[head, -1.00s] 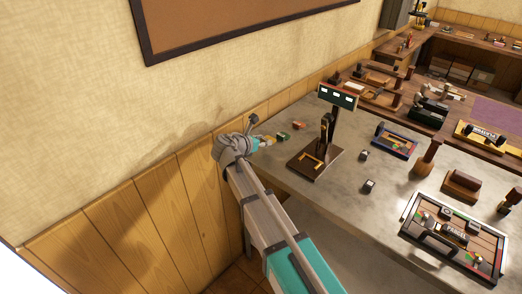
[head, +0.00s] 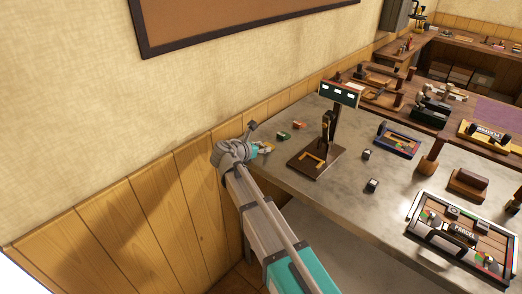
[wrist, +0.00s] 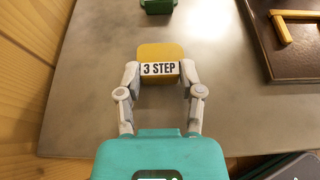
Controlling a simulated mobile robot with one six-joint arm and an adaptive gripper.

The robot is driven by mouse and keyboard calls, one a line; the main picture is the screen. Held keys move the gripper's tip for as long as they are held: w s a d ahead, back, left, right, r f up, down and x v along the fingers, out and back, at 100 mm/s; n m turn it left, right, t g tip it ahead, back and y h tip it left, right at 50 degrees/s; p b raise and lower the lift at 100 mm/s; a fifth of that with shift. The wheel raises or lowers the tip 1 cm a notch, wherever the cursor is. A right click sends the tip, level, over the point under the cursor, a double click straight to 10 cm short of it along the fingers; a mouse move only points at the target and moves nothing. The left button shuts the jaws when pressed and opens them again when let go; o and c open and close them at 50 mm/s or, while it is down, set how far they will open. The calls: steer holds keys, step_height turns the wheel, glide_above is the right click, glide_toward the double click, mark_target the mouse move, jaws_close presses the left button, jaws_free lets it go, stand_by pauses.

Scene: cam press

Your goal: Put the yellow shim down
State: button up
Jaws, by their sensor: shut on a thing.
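A yellow shim (wrist: 160,52) with a white "3 STEP" label sits between the fingers of my gripper (wrist: 160,82) in the wrist view. My gripper is shut on it from both sides, at the near left part of the grey table (wrist: 95,60). I cannot tell whether the shim touches the tabletop. In the head view the shim (head: 266,148) shows only as a small yellow patch at the end of my arm, partly hidden by my gripper (head: 262,149).
A green block (head: 284,136) and an orange block (head: 299,125) lie beyond the shim. The dark press base (head: 315,160) with its upright and display (head: 339,94) stands to the right. The wooden wall (head: 170,190) is close on the left. Bare tabletop surrounds the shim.

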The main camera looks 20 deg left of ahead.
steer(key=shift+f, duration=0.2)
steer(key=o, duration=0.8)
steer(key=shift+r, duration=0.25)
steer(key=shift+s+a+r, duration=0.1)
steer(key=shift+s, duration=0.15)
steer(key=p+v, duration=0.4)
steer(key=v, duration=0.7)
steer(key=shift+s+a+p, duration=0.1)
steer(key=shift+s+p, duration=0.05)
steer(key=shift+p, duration=0.2)
